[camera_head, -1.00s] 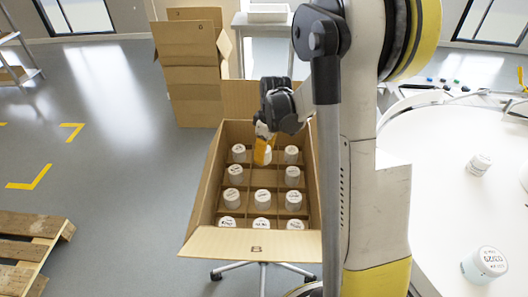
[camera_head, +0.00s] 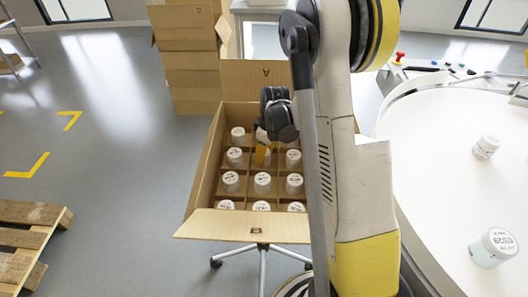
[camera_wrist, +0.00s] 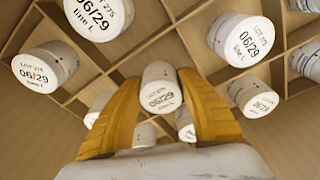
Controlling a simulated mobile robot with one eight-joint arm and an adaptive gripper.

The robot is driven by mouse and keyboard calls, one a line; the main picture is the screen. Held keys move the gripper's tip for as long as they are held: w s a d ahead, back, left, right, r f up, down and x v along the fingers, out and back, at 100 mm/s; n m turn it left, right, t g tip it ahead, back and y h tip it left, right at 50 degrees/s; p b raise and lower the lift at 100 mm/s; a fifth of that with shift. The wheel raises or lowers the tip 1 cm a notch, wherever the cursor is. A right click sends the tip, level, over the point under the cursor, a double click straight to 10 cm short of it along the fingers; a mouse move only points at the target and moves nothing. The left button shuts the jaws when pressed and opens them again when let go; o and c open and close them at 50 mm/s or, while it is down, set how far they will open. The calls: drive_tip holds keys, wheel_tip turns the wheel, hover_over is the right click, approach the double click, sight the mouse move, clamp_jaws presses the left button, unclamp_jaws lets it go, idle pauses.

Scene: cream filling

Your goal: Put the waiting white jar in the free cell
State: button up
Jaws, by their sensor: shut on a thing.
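My gripper (camera_head: 262,153) is inside the open cardboard box (camera_head: 203,187), over the middle cell of the second row from the back. Its orange fingers are shut on a white jar (camera_wrist: 160,76), whose printed lid shows between them in the wrist view. In the head view the fingers mostly hide this jar. I cannot tell whether it touches the cell floor. Other white jars stand around it, such as one to its left (camera_head: 235,157), one to its right (camera_head: 293,158) and one in front (camera_head: 263,183).
Cardboard dividers (camera_wrist: 85,93) separate the cells closely around my fingers. The box's front flap (camera_head: 240,226) is folded outward. Stacked cartons (camera_head: 192,70) stand behind; a pallet (camera_head: 30,225) lies left.

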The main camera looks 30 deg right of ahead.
drive_tip(key=shift+f, duration=0.2)
drive_tip(key=o, duration=1.2)
drive_tip(key=shift+o, duration=0.2)
drive_tip(key=r, duration=0.4)
drive_tip(key=s+r, duration=0.1)
drive_tip(key=r, duration=0.3)
drive_tip(key=d+r, duration=0.1)
drive_tip(key=r, duration=0.3)
drive_tip(key=shift+s, duration=0.2)
